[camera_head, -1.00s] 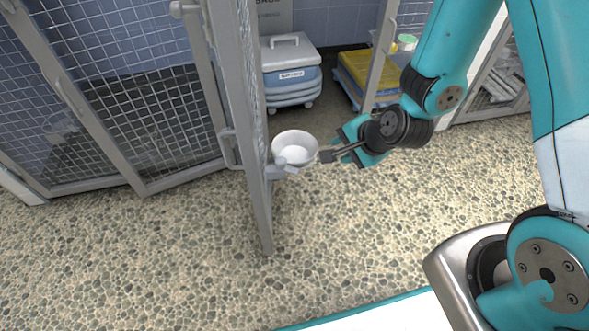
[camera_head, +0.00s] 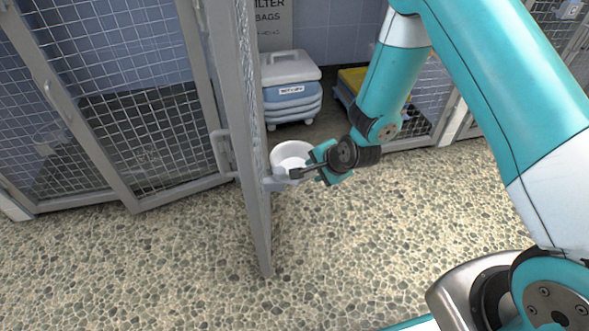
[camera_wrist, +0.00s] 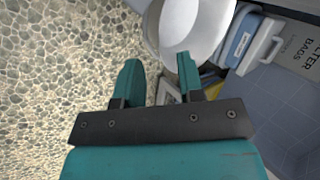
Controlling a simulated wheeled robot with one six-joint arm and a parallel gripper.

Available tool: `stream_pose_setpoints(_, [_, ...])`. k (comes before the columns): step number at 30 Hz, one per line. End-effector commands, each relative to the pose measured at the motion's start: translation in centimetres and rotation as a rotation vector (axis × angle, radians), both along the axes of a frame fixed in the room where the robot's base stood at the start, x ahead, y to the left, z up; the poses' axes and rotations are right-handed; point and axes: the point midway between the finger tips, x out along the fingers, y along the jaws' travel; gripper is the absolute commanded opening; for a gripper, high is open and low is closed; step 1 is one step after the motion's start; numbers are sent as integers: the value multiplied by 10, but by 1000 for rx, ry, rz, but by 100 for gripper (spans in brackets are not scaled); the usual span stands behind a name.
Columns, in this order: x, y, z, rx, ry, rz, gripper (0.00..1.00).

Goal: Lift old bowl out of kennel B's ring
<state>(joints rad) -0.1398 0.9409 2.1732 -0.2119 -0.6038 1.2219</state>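The white bowl (camera_head: 290,154) sits in the ring bracket (camera_head: 274,185) on the inner side of an open mesh door. The bowl also shows at the top of the wrist view (camera_wrist: 196,25). My gripper (camera_head: 296,173) is at the near right side of the bowl and hides part of it. In the wrist view my gripper (camera_wrist: 160,68) has its fingers apart with nothing clearly between them. The right fingertip is close to the bowl's wall; I cannot tell whether it touches. Most of the ring is hidden.
The open mesh door (camera_head: 243,120) stands just left of the bowl. Behind are a blue-and-white lidded bin (camera_head: 291,90) and a yellow item (camera_head: 352,77). Another mesh kennel front (camera_head: 110,100) is at left. The pebbled floor (camera_head: 370,245) in front is clear.

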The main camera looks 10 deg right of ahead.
Motion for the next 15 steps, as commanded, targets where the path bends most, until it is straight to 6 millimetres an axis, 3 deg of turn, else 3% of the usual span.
stream_pose_setpoints(1, [7, 3, -12, 0, -2, 1, 35])
stream_pose_setpoints(6, [19, 8, -25, 0, 0, 0, 35])
stream_pose_setpoints(14, [20, 9, -25, 1, 0, -1, 35])
stream_pose_setpoints(15, [20, 8, -25, 1, 0, -1, 29])
